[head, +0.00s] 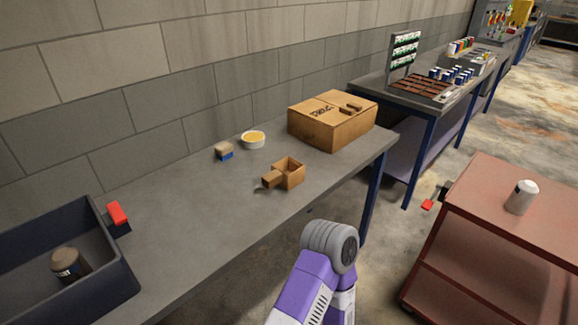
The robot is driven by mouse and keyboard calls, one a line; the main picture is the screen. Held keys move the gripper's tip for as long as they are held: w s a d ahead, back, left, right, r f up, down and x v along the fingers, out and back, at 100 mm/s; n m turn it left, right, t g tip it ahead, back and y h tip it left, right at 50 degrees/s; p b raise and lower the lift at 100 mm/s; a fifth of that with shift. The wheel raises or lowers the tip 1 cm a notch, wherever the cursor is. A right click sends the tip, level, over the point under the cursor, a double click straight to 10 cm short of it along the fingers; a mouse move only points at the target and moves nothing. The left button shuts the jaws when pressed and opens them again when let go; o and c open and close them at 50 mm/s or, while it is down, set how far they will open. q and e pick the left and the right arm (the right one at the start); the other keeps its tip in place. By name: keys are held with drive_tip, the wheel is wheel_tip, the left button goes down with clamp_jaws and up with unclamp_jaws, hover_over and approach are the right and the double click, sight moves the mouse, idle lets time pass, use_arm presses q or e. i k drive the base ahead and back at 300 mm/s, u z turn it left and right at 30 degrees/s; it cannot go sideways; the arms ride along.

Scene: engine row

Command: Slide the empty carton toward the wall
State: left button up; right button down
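A small open brown carton (290,175) stands on the grey workbench (215,205), right of the middle of the bench top. A flap or small block at its left side points toward the front left. Its inside is only partly visible, and I see nothing in it. A larger closed cardboard box (318,130) with dark lettering stands behind it to the right, near the block wall (190,80). A purple and grey link of my arm rises in front of the bench. Neither of my grippers is in view.
A white bowl with yellow contents (253,140) and a small tan and blue block (224,152) stand near the wall. A dark bin (115,275) holds a brown bottle (68,265); a red-topped object (117,215) is beside it. A red cart (480,220) stands right.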

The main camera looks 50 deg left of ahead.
sight(281, 175)
drive_tip(key=u, duration=1)
drive_tip(key=i, duration=0.9)
drive_tip(key=u, duration=1)
